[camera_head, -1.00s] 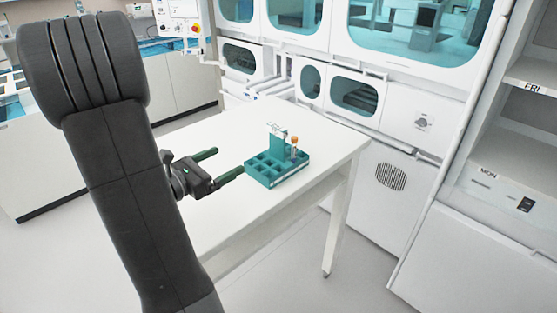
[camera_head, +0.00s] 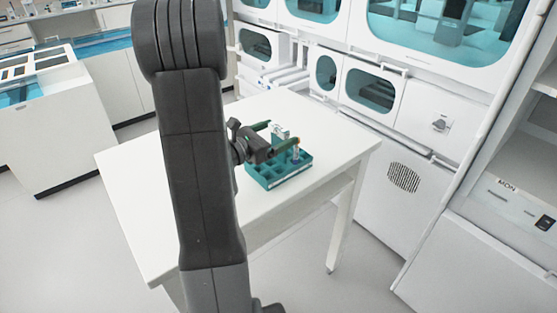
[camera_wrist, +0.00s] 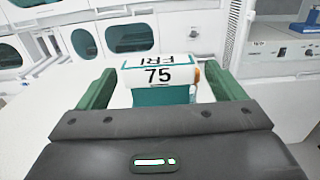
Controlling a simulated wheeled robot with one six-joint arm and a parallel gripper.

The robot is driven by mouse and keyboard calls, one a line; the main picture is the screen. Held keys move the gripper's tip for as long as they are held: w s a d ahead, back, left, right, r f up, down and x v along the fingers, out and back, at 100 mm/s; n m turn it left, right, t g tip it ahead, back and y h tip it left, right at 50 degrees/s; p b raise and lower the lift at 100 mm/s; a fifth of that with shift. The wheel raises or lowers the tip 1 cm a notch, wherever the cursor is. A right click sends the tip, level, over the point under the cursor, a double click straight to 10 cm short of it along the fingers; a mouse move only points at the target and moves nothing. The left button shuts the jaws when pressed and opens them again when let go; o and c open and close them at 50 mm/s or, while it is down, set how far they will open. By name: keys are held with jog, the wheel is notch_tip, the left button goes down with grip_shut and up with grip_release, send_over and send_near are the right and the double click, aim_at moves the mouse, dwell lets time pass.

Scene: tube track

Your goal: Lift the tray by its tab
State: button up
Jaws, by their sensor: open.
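The teal tray (camera_head: 296,173) with several square compartments sits on the white table, partly hidden by my gripper in the head view. An orange-capped tube (camera_head: 296,152) stands in the tray. My gripper (camera_head: 282,135) is open, its two green fingers level with the tab. In the wrist view the fingers (camera_wrist: 165,88) lie left and right of the label, with gaps on both sides. Whether the fingertips reach past the tab is unclear.
The white table (camera_head: 150,215) is otherwise clear. A white cabinet wall with teal windows (camera_head: 375,88) stands behind it.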

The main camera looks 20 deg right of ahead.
jog(key=shift+p+x, duration=0.3)
jog(key=shift+x, duration=1.25)
jog(key=c, duration=1.2)
jog(key=shift+o, duration=0.2)
jog(key=shift+w+r, duration=0.1)
jog(key=shift+r, duration=0.05)
